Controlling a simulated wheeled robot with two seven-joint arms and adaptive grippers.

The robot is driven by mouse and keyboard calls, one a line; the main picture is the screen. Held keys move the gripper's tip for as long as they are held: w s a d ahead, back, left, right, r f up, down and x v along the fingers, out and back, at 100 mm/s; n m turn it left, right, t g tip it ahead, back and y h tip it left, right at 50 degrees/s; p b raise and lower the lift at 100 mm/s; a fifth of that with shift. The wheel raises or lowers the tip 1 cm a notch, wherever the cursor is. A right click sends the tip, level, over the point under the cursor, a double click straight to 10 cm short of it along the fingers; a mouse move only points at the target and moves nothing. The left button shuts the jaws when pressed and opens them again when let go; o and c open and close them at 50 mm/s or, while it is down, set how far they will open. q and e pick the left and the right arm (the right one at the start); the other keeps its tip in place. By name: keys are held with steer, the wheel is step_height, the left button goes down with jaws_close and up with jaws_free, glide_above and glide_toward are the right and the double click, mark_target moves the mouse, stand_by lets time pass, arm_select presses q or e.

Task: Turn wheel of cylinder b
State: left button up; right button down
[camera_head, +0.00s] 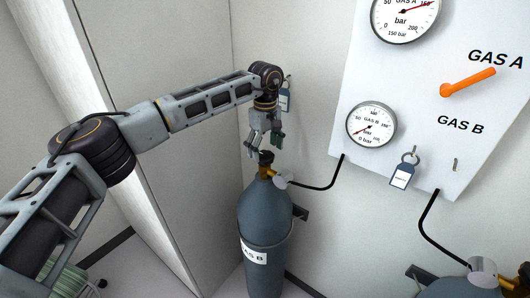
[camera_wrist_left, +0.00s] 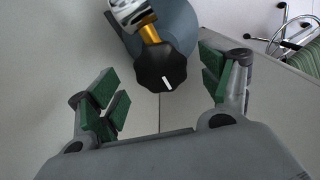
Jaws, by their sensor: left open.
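Cylinder B (camera_head: 263,222) is a blue-grey gas bottle labelled GAS B, standing upright near the wall corner. Its wheel (camera_head: 266,157) is a small black knob on the brass valve at the top. My left gripper (camera_head: 265,146) is just above the wheel, pointing down. In the left wrist view the wheel (camera_wrist_left: 166,68) is a black lobed knob with a white mark. There it lies between the two open green-padded fingers of my left gripper (camera_wrist_left: 163,95), a little beyond their tips, and the fingers appear clear of it. My right gripper is out of view.
A white panel (camera_head: 430,150) with two gauges, an orange GAS A handle (camera_head: 468,82) and a hanging key tag (camera_head: 404,172) is on the right. A black hose (camera_head: 322,187) runs from the valve to the panel. A second cylinder (camera_head: 455,288) stands at the lower right.

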mark_target(265, 155)
arm_select(q)
step_height(265, 155, up, 10)
stand_by(0.5)
